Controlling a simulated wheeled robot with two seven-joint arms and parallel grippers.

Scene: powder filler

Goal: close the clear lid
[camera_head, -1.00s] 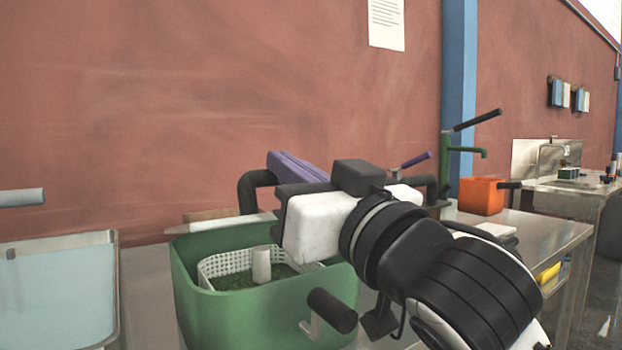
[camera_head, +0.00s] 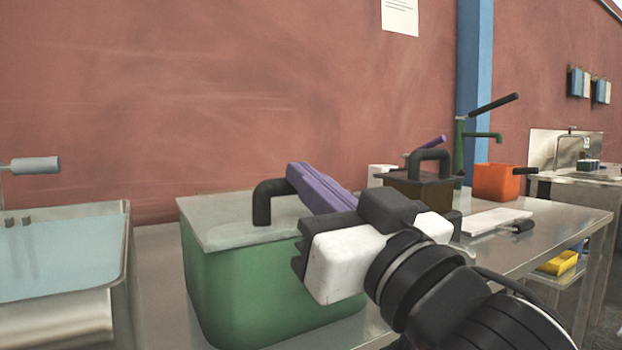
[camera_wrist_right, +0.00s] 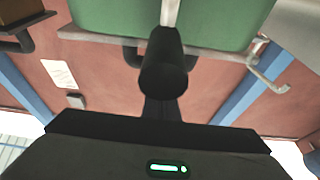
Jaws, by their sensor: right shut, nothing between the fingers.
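The clear lid (camera_head: 225,222) looks like a pale, milky sheet lying flat across the top of the green tub (camera_head: 235,295) in the head view. A black bent handle (camera_head: 262,207) rises from the lid; its right part is hidden behind my right gripper. My right gripper (camera_head: 300,175), with a purple finger part, is shut and empty above the lid's right side, close to the handle. I cannot tell whether it touches. The tub also shows at the top of the right wrist view (camera_wrist_right: 215,22). My left gripper is not in view.
A sink basin (camera_head: 70,300) stands at the left. At the right are a dark box with a black handle (camera_head: 415,190), a white board (camera_head: 490,221) and an orange container (camera_head: 492,180). The red wall (camera_head: 200,100) is behind. Bare metal bench lies further right.

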